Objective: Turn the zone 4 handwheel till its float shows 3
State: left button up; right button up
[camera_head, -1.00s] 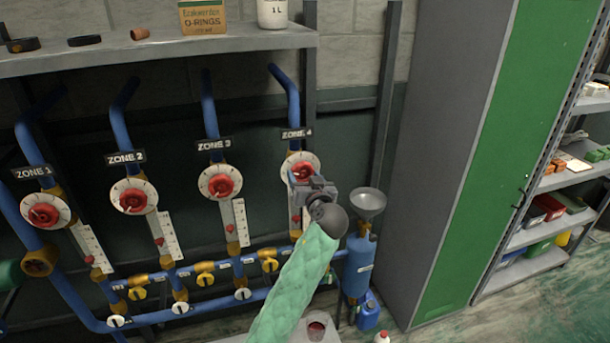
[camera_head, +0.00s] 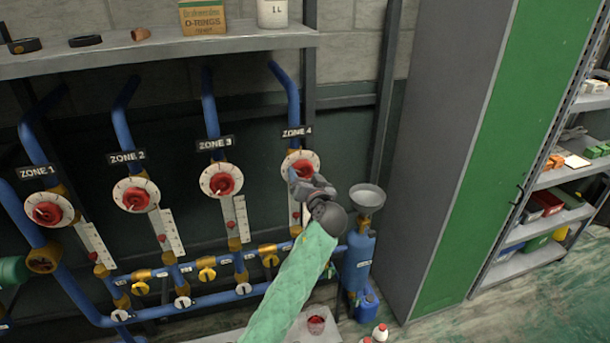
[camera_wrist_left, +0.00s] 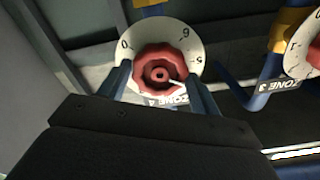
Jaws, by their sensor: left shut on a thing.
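The zone 4 handwheel (camera_head: 303,167) is a red knob on a white numbered dial, under the ZONE 4 label (camera_head: 297,131). My left gripper (camera_head: 298,176) is at it, its arm in a green sleeve. In the left wrist view the red handwheel (camera_wrist_left: 159,72) sits between the two fingers of my left gripper (camera_wrist_left: 160,85), which is shut on it. The dial (camera_wrist_left: 133,36) shows 0, 6 and 5 there. The zone 4 float scale (camera_head: 295,213) is mostly hidden behind my gripper, and its float cannot be read. My right gripper is not in view.
Zones 1, 2 and 3 have similar handwheels; the zone 3 one (camera_head: 222,181) is nearest. A blue cylinder (camera_head: 357,262) with a grey funnel (camera_head: 367,197) stands right of my arm. A shelf (camera_head: 160,50) runs above, and a tall cabinet (camera_head: 480,150) stands at right.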

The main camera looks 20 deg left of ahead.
pick_arm(q)
jog(key=shift+f, duration=0.1)
jog(key=shift+m+p, duration=0.5)
jog(key=shift+p, duration=0.05)
jog(key=shift+m+p, duration=0.45)
jog(key=shift+m, duration=0.05)
jog(key=shift+f, duration=0.1)
jog(key=shift+m, duration=0.3)
jog(key=shift+s+m+p, duration=0.1)
jog(key=shift+m+p, duration=0.5)
jog(key=shift+p, duration=0.3)
jog(key=o, duration=1)
jog(key=shift+c, duration=0.2)
